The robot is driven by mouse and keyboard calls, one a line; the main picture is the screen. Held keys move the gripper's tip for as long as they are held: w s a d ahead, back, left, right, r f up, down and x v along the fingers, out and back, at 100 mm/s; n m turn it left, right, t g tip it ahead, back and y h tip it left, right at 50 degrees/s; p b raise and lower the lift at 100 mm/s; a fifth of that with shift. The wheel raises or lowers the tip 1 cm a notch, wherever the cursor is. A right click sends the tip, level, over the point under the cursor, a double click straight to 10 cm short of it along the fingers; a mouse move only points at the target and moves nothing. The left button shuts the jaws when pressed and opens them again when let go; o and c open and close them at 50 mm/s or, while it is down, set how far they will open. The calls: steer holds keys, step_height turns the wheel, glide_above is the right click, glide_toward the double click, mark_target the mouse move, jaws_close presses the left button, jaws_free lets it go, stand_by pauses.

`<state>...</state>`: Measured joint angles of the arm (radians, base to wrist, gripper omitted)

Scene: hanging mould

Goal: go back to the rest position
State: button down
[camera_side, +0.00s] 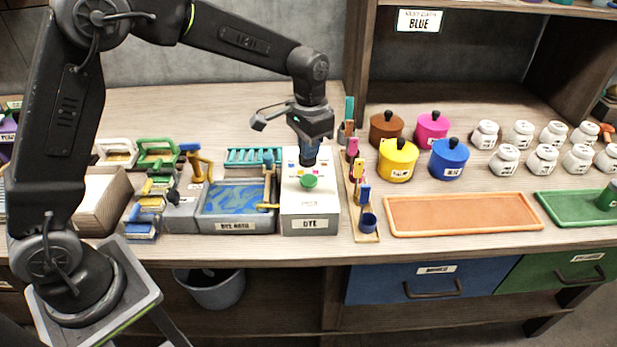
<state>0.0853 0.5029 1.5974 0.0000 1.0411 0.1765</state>
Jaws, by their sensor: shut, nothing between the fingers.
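My gripper (308,158) points down above the white dye box (310,210), near a green round button on its top (308,182). The fingers are shut with nothing visible between them. From this view I cannot tell whether the fingertips touch the box. My arm reaches in from the left, arching over the bench.
The dye bath (235,226) with blue liquid stands left of the box. A rack of small coloured tools (370,238) is close on its right. Lidded pots, including a yellow one (398,165), an orange tray (460,215) and several white jars stand further right. A shelf upright (358,70) rises behind.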

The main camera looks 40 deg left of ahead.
steer(key=shift+r, duration=0.3)
steer(key=s+a+r+n+t, duration=0.1)
steer(key=s+a+r+t, duration=0.1)
steer(key=s+r, duration=0.55)
steer(key=s+a+r+n+t, duration=0.15)
steer(key=s+r, duration=0.35)
steer(key=s, duration=0.5)
steer(key=s+f+t, duration=0.1)
steer(key=s+t, duration=0.1)
steer(key=s, duration=0.6)
steer(key=shift+s+a+f, duration=0.2)
steer(key=shift+s+f, duration=0.1)
steer(key=shift+f, duration=0.05)
